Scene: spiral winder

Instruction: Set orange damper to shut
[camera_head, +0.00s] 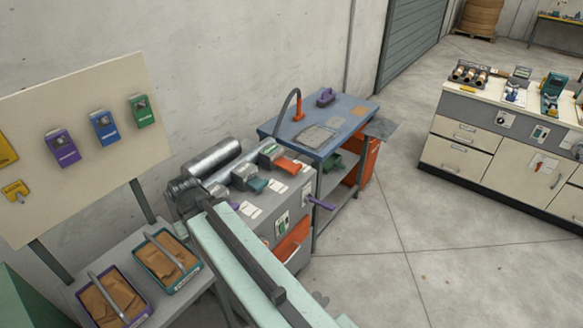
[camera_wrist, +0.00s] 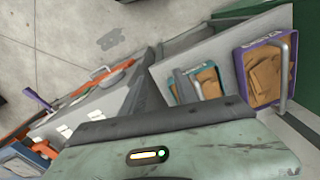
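An orange handle (camera_head: 287,164), which looks like the orange damper, lies on top of the grey machine (camera_head: 262,212), beside a teal handle (camera_head: 255,185). The machine's front has an orange bin or drawer (camera_head: 293,240) and a purple lever (camera_head: 319,203). Whether the damper stands open or shut is not clear at this size. My pale green arm crosses in front of the machine in the head view and fills the bottom of the wrist view. My gripper's fingers do not show in either view. In the wrist view the purple lever (camera_wrist: 38,99) shows at far left.
A blue-topped bench (camera_head: 345,112) stands behind the machine. Two bins of brown packets, one purple-rimmed (camera_head: 115,298) and one teal-rimmed (camera_head: 167,262), stand on a grey shelf at left. A board (camera_head: 82,150) carries coloured boxes. Floor is open at right, before a drawer counter (camera_head: 465,155).

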